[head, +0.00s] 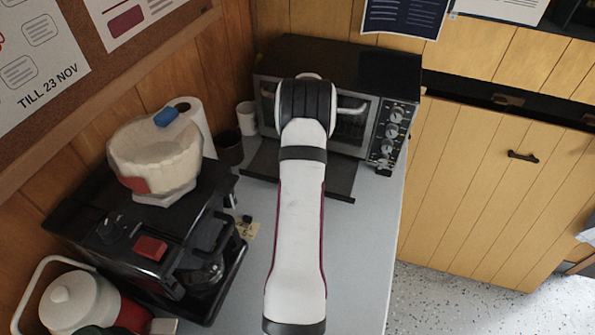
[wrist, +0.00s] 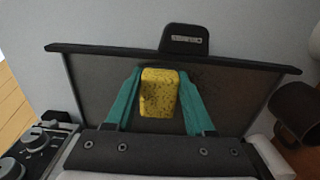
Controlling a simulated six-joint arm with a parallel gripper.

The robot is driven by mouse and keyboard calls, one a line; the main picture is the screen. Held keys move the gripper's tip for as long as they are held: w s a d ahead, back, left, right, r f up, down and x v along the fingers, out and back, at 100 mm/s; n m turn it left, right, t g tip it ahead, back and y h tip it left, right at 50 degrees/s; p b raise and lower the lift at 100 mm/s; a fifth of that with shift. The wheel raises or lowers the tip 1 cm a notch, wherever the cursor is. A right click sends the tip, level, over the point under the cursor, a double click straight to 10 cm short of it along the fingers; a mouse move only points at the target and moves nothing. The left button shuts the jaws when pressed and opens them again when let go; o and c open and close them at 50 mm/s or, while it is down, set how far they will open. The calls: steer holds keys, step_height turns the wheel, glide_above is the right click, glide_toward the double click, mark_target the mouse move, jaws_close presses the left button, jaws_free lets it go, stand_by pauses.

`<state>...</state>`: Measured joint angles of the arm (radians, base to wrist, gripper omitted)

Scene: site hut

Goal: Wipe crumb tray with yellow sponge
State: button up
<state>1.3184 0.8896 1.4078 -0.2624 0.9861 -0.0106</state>
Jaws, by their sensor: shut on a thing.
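The dark crumb tray (head: 338,187) sticks out from the front of the black toaster oven (head: 345,62), low over the counter. In the wrist view the tray (wrist: 95,85) spreads below my gripper, with a raised rim and a black tab at its outer edge. My gripper (wrist: 161,74) has teal fingers shut on the yellow sponge (wrist: 159,96), which shows dark speckles. The sponge is over the middle of the tray; I cannot tell whether it touches. Faint dark marks show on the tray beside the sponge. In the head view my arm hides gripper and sponge.
A dark mug (head: 229,148) and a white cup (head: 247,118) stand left of the oven. A black coffee machine (head: 130,225) with a pale bowl-like thing (head: 155,155) on top fills the left. The grey counter (head: 355,255) is clear in front of the tray.

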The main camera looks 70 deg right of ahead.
steer(key=shift+s, duration=1.6)
steer(key=shift+w, duration=5.75)
steer(key=shift+w+d, duration=0.2)
steer(key=shift+s, duration=6.15)
steer(key=shift+w, duration=6.2)
step_height(320, 180, up, 8)
steer(key=shift+s+r, duration=0.1)
steer(key=shift+s, duration=0.1)
